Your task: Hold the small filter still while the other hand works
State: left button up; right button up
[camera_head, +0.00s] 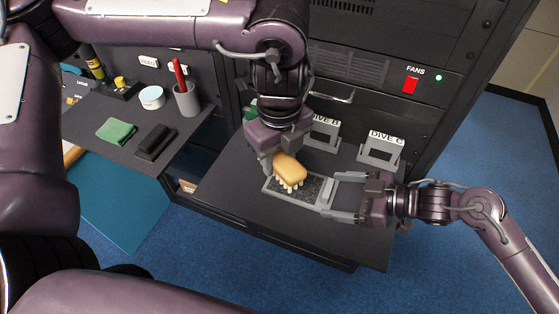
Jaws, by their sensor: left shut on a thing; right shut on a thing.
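The small filter (308,199), a light grey frame around dark mesh, lies flat on the dark console ledge in the head view. My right gripper (332,195) is at its right end, shut on it, with one finger on each side. My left gripper (280,158) points down above the filter's far left part. It is shut on a tan brush (290,167) with pale bristles. The bristles are at the filter's mesh; I cannot tell whether they touch it. The brush and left gripper hide part of the filter.
Grey holders marked DIVE B (323,130) and DIVE C (381,150) stand behind the filter. A red FANS switch (410,85) is on the rack. The left shelf holds a green cloth (116,130), black block (155,142), white tub (151,98) and grey cup (187,101).

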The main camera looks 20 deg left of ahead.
dwell(0.4)
jog(key=o, duration=0.9)
jog(key=v, duration=1.2)
jog(key=shift+d, duration=0.1)
